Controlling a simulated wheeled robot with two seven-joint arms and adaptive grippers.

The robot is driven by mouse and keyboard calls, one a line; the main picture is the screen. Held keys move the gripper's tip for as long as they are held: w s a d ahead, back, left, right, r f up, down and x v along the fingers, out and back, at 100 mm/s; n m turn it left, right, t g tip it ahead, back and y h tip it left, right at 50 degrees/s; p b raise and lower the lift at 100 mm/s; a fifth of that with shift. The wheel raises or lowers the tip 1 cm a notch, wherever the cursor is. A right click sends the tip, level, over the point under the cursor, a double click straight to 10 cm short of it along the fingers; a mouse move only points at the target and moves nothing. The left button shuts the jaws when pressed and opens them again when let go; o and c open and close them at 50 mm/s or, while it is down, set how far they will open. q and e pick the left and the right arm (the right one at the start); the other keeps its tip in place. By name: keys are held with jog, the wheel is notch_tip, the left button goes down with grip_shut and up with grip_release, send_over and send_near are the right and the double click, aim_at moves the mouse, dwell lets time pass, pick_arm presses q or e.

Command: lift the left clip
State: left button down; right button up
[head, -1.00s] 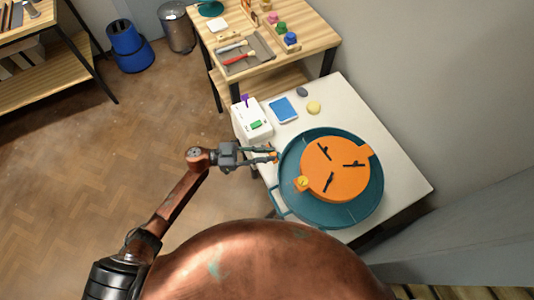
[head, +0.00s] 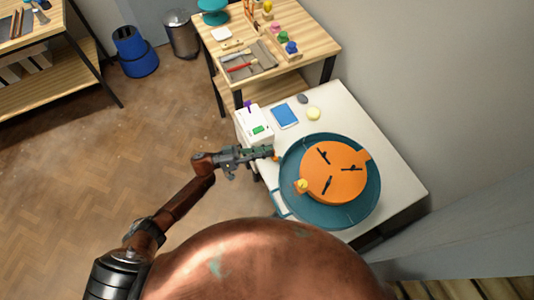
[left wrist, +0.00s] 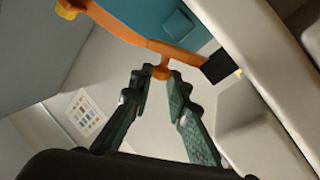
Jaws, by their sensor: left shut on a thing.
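The left clip is an orange piece (head: 277,157) at the left rim of the round teal basin (head: 290,200); only a little of it shows past the fingers in the head view. In the left wrist view it is an orange bar (left wrist: 140,38) with a short stub pointing down between the fingertips. My left gripper (head: 271,152) is shut on this clip; its tips also show in the left wrist view (left wrist: 157,78). An orange disc (head: 330,178) with black fittings sits in the basin. My right gripper is not in view.
The basin stands on a white table (head: 400,195). A wooden bench (head: 314,40) with tools stands beyond.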

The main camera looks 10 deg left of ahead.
pick_arm(q)
jog(key=shift+w+a+r+n+t, duration=0.1)
jog(key=shift+w+a+n+t, duration=0.15)
jog(key=shift+n, duration=0.45)
jog(key=c, duration=1.8)
grip_release()
jog(key=shift+c, duration=0.2)
jog(key=v, duration=1.2)
jog(key=shift+d, duration=0.1)
jog(key=shift+c, duration=0.2)
